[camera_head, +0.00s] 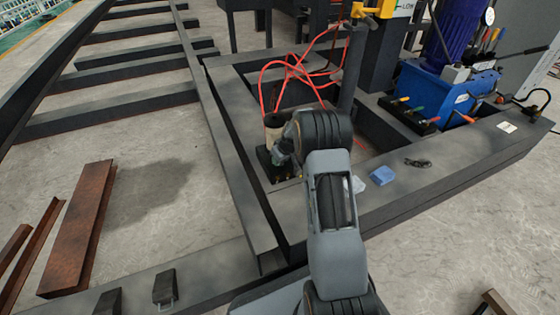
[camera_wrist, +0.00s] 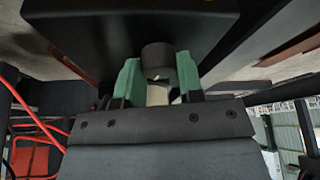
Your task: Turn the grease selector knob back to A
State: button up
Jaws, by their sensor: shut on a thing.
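The knob (camera_wrist: 157,56) is a dark round cylinder on the face of a black box (camera_wrist: 90,22) in the wrist view. The two green fingertips of my gripper (camera_wrist: 158,76) stand on either side of it, shut on it. I see no A mark or pointer, so I cannot tell the knob's setting. In the head view my gripper (camera_head: 285,150) is at a small dark unit (camera_head: 268,163) with a tan cylinder (camera_head: 273,121) on top, inside the dark steel frame. The knob is hidden there by my arm.
Red hoses (camera_head: 290,72) loop behind the unit, near my gripper. A dark upright post (camera_head: 352,70) stands just right of it. A blue sponge-like block (camera_head: 382,175) and a black coil (camera_head: 417,163) lie on the frame. A blue hydraulic unit (camera_head: 440,95) stands at the right.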

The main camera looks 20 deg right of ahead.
dwell(0.3)
jog(key=o, duration=0.9)
